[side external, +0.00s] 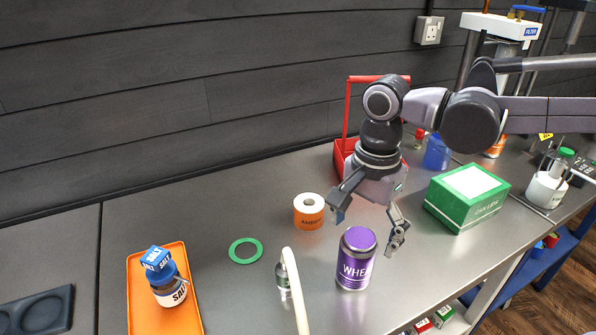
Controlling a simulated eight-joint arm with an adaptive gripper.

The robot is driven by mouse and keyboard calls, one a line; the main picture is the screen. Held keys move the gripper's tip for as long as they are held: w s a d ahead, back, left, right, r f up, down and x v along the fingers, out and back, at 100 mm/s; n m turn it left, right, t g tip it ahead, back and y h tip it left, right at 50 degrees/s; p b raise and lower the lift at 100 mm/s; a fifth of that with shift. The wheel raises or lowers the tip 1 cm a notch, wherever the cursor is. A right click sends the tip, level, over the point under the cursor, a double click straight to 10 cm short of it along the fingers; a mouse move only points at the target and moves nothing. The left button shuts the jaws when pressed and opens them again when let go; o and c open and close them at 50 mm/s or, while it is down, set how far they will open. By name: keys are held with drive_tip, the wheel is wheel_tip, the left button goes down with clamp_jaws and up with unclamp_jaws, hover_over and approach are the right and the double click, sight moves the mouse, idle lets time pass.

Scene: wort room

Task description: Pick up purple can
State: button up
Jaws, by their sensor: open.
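The purple can (356,259) stands upright on the metal worktop. I cannot tell from this one view whether a finger touches the can.
An orange roll (309,211), a green ring (245,251) and a small bottle with a pale curved tube (294,285) lie left of the can. A green box (467,197) stands right. An orange tray (136,291) holds salt containers. A red carrier (342,150) stands behind my gripper.

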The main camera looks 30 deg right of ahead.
drive_tip(key=shift+w+a+f, duration=0.1)
drive_tip(key=shift+f, duration=1.2)
drive_tip(key=shift+w+f, duration=0.1)
drive_tip(key=shift+f, duration=1.15)
drive_tip(key=c, duration=1.6)
